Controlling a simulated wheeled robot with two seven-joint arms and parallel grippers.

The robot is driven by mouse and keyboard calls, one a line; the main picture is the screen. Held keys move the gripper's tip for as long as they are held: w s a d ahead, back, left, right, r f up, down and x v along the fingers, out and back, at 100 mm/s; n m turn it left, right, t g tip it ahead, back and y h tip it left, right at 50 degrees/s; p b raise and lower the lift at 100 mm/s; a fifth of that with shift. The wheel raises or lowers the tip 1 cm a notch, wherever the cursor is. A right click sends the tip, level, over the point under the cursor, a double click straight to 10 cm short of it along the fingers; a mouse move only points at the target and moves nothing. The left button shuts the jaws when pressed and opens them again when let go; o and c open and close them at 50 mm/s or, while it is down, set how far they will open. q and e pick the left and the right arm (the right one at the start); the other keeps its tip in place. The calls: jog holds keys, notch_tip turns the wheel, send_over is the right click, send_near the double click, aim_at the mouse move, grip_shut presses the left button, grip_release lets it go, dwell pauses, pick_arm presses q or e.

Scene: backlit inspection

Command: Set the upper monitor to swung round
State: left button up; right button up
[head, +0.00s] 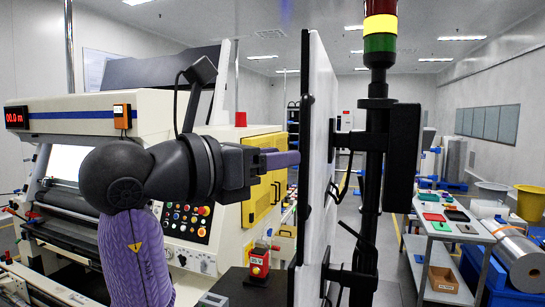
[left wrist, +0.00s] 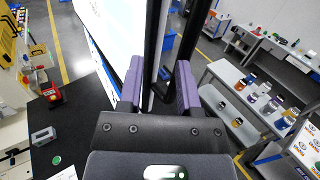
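The upper monitor (head: 320,120) is seen almost edge-on in the head view, a thin pale panel with a dark edge, beside a black post (head: 372,170). In the left wrist view its bright screen (left wrist: 108,25) is at the upper left. My left gripper (head: 284,158) reaches its near edge from the left. In the left wrist view the purple fingers (left wrist: 159,88) are apart, with the monitor's dark edge running between them and a gap showing beside it. Contact with the edge cannot be told. My right gripper is not in view.
A lower monitor (head: 307,285) hangs below on the same post. A signal light tower (head: 380,30) tops the post. A large machine with a control panel (head: 188,222) stands at the left. A cart (head: 445,232) with coloured items stands at the right.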

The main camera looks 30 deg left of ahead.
pick_arm(q)
jog(key=shift+w+d+f, duration=0.15)
jog(key=shift+d+f, duration=0.05)
jog(key=shift+d, duration=0.15)
jog(key=b+v, duration=0.2)
jog(key=v, duration=0.8)
dwell(0.4)
jog(key=shift+d+b, duration=0.15)
jog(key=shift+b, duration=0.15)
jog(key=shift+r, duration=0.1)
